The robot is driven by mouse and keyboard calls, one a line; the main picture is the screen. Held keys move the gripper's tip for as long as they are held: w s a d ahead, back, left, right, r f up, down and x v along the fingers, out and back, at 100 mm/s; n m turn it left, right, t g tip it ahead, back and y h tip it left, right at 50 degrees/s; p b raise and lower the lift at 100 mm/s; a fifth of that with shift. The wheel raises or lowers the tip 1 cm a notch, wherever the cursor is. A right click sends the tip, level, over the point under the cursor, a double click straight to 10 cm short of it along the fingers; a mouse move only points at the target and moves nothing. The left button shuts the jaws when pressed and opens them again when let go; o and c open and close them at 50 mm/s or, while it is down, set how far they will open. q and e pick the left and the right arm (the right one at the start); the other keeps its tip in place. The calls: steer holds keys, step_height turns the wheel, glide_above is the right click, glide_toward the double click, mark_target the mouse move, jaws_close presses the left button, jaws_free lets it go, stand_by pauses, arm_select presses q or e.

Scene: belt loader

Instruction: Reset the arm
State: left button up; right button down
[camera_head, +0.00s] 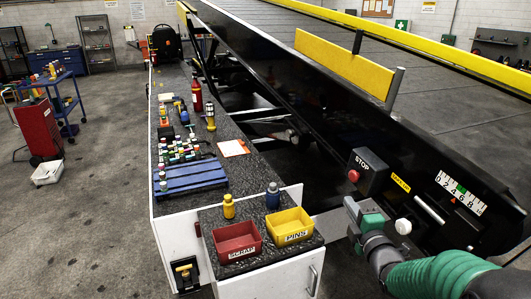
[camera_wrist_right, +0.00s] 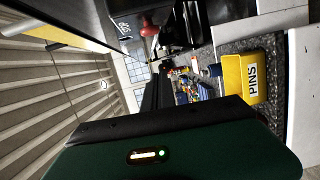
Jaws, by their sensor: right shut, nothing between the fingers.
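My right arm, with a green ribbed sleeve, comes in from the lower right of the head view. My right gripper (camera_head: 352,208) is shut and empty. It is beside the black side of the belt loader (camera_head: 300,105), below the STOP box (camera_head: 368,172) and right of the yellow PINS bin (camera_head: 291,228). I cannot tell whether it touches the loader. In the wrist view a dark green housing with a small light fills the bottom, and the fingertips are not clear. My left gripper is not in view.
A red SCRAP bin (camera_head: 237,243) stands left of the PINS bin on the counter. A yellow bottle (camera_head: 229,206) and a dark blue bottle (camera_head: 273,196) stand behind them. A blue rack (camera_head: 190,178) sits farther back. A white knob (camera_head: 403,226) is right of my gripper.

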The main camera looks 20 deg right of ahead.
steer(key=s+a+f+m+g+y+p, duration=0.1)
steer(key=s+a+f+m+g+p, duration=0.4)
steer(key=a+f+m+g, duration=0.45)
steer(key=s+a+f+m+g+y+p, duration=0.1)
steer(key=s+a+f+m+g, duration=0.1)
steer(key=s+a, duration=0.4)
steer(key=s+a+f+m+g+y+p, duration=0.1)
steer(key=s+a+f+m+g+p, duration=0.1)
steer(key=s+a, duration=0.5)
steer(key=s+m+g, duration=0.1)
steer(key=s+m, duration=0.1)
steer(key=s, duration=0.2)
steer(key=shift+d+f+g, duration=0.15)
steer(key=shift+g, duration=0.1)
steer(key=shift+d, duration=0.35)
